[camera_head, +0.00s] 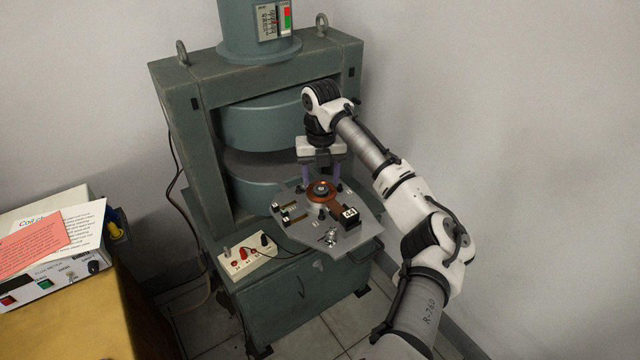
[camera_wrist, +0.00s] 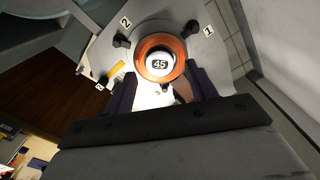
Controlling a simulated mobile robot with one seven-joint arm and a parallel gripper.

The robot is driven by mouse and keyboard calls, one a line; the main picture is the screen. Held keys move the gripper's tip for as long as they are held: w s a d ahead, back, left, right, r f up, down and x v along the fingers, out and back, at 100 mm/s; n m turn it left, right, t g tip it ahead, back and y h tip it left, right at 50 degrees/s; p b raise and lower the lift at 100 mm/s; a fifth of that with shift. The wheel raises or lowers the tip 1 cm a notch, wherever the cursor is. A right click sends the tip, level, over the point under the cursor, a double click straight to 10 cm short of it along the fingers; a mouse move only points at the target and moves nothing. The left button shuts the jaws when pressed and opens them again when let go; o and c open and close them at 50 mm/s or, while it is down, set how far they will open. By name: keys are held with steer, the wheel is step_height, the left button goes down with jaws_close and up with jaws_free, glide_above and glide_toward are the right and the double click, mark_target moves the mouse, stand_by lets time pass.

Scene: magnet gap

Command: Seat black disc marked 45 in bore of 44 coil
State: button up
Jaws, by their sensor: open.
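The copper-orange coil (camera_head: 322,198) lies on the grey plate (camera_head: 352,241) in front of the magnet gap. A black block marked 44 (camera_head: 349,215) stands beside it. The coil also shows in the wrist view (camera_wrist: 143,49). A disc with a dark 45 label (camera_wrist: 160,65) lies within the coil's ring there, with a bright white surface around the label. It shows small in the head view (camera_head: 321,188). I cannot tell how deep it sits. My gripper (camera_head: 321,180) is open and points down, its two purple fingers apart just behind the coil. Nothing shows held between them.
The magnet's large round poles (camera_head: 262,125) and heavy green frame (camera_head: 180,130) stand close behind and left. Several dark knobs and number tags surround the coil on the plate. A white terminal box (camera_head: 247,256) with wires is at front left.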

mark_target(320, 189)
step_height(320, 189, up, 10)
steer(key=shift+a+f, duration=0.1)
steer(key=shift+s, duration=0.1)
stand_by(0.3)
